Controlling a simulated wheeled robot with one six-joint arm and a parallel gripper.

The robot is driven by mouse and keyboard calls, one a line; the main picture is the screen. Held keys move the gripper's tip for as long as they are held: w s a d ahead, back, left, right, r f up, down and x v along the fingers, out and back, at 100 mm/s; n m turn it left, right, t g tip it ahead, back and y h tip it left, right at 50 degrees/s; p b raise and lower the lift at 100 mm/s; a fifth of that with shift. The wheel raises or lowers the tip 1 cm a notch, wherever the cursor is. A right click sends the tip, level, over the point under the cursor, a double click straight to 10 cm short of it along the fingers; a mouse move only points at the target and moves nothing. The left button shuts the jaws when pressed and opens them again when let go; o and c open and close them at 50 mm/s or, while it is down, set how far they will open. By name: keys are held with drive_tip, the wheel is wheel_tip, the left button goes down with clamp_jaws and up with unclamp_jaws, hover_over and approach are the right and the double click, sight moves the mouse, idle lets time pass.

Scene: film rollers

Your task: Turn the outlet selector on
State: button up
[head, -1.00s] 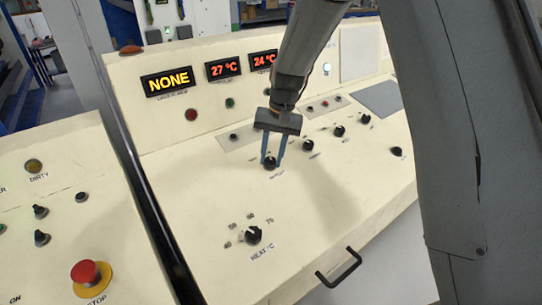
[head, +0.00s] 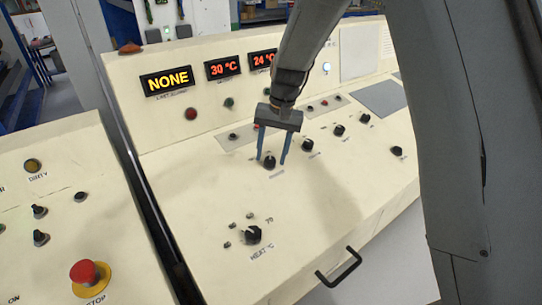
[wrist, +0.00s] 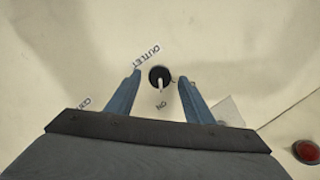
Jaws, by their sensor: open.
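The outlet selector is a round black knob (head: 270,162) on the cream panel (head: 330,215), and it also shows in the wrist view (wrist: 160,77). An OUTLET label is beside it in the wrist view. Its white pointer points down in that picture, toward the upside-down ON label (wrist: 161,106). My gripper (head: 272,159) is open, with its two blue fingers on either side of the knob. In the wrist view there is a visible gap between the knob and each finger of my gripper (wrist: 160,75).
More black knobs (head: 307,146) stand to the right. A red stop button (head: 84,272) is on the left console. Displays show NONE (head: 167,81) and 30 °C (head: 224,68).

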sight(275, 158)
drive_tip(key=r, duration=0.2)
drive_tip(key=r+b, duration=0.1)
drive_tip(key=r, duration=0.1)
drive_tip(key=d+r, duration=0.1)
drive_tip(key=r, duration=0.1)
drive_tip(key=shift+w+d+r, duration=0.1)
drive_tip(key=shift+r, duration=0.3)
drive_tip(key=s+d+f+n+h, duration=0.1)
drive_tip(key=s+d+f, duration=0.1)
drive_tip(key=s+d, duration=0.5)
drive_tip(key=s+d+f+t+h, duration=0.1)
drive_tip(key=s+d+f, duration=0.2)
drive_tip(key=s+d, duration=0.5)
drive_tip(key=s, duration=0.8)
drive_tip(key=shift+s+d+n, duration=0.2)
drive_tip(key=shift+d+n, duration=0.05)
drive_tip(key=shift+n, duration=0.15)
drive_tip(key=shift+f, duration=0.1)
